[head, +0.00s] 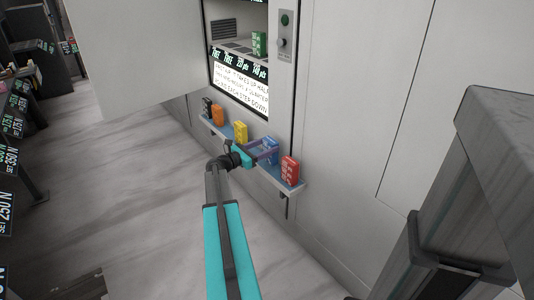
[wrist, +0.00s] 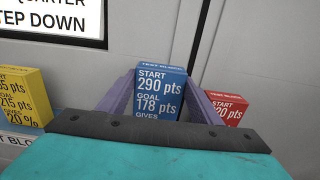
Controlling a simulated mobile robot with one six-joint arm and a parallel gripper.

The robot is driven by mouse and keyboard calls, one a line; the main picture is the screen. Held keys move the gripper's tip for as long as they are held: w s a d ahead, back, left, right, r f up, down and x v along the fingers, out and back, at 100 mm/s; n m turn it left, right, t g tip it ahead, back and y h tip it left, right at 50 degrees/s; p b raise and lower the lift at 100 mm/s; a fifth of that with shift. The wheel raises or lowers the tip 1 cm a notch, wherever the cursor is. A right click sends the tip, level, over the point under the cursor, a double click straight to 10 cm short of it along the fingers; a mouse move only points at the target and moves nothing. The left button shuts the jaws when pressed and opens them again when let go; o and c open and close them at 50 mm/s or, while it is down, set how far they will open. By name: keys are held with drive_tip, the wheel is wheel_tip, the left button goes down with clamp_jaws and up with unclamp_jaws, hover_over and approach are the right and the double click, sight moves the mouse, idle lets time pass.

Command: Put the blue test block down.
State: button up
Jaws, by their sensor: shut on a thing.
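The blue test block (head: 271,145) is upright at the narrow wall shelf (head: 292,190), between the yellow block and the red block. In the wrist view the blue block (wrist: 160,92) stands between the two purple fingers, with "START 290 pts" and "GOAL 178 pts" on its face. My gripper (head: 266,150) is shut on it, reaching in from the front; the gripper also shows in the wrist view (wrist: 160,98). The block's lower part is hidden by my gripper's body, so I cannot tell whether its base touches the shelf.
A yellow block (head: 240,132) stands to the left and a red block (head: 290,170) to the right. An orange block (head: 218,115) and a black block (head: 207,106) stand further left. A green block (head: 259,43) sits inside the wall opening above a sign (head: 240,90).

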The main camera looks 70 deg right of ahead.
drive_tip(key=shift+d+f, duration=0.1)
drive_tip(key=shift+d, duration=0.45)
drive_tip(key=shift+a+f+b, duration=0.15)
drive_tip(key=shift+f+b, duration=0.55)
drive_tip(key=shift+f, duration=0.9)
drive_tip(key=shift+f, duration=0.15)
drive_tip(key=o, duration=1.6)
